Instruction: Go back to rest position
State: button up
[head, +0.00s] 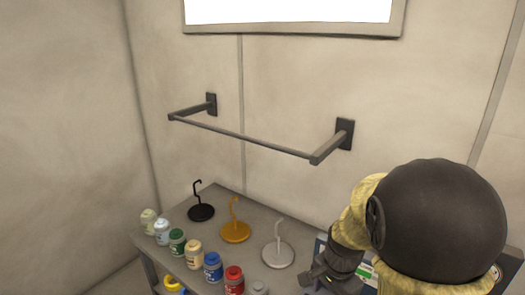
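My arm shows at the lower right of the head view, with a large dark rounded joint and yellowish covering. My gripper (322,281) is dark and low in the picture, at the right part of the grey table (213,201). It is to the right of the white hook stand (278,253) and seems apart from it. Its fingertips are small and partly cut off by the lower edge, so I cannot tell whether it is open or holds anything.
A black hook stand (201,212) and an orange hook stand (235,231) stand on the table. Several jars, including a blue jar (213,268) and a red jar (234,281), line its front left edge. A dark rail (240,135) juts from the wall above.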

jog(key=s+r+n+t, duration=0.1)
jog(key=s+n, duration=0.5)
jog(key=n, duration=0.5)
jog(key=shift+s+a+t, duration=0.3)
jog(key=shift+s+a, duration=0.1)
